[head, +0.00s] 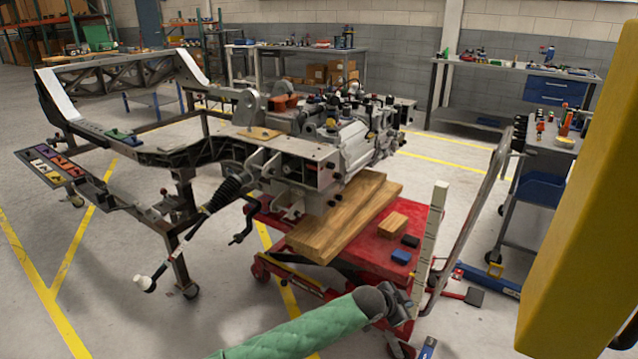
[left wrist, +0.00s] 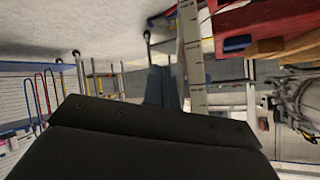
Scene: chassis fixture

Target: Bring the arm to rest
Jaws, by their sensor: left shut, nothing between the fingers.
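My left arm comes in from the bottom in a green sleeve. Its grey gripper (head: 404,300) is shut and empty. In the head view it appears just in front of the red lift cart (head: 372,243), near the foot of a pale upright measuring strip (head: 431,240). A dark part of my own wrist fills the bottom of the left wrist view; the fingertips cannot be made out there. The red cart (left wrist: 272,14) and the strip (left wrist: 190,60) also show in that view. My right gripper is not in view.
The chassis frame (head: 180,152) carries an engine assembly (head: 345,140) above wooden beams (head: 335,225) on the cart. A small wooden block (head: 392,225), a blue block (head: 401,256) and a black block (head: 411,241) lie on the cart. A cart handle (head: 470,220) rises at right. Workbenches stand behind.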

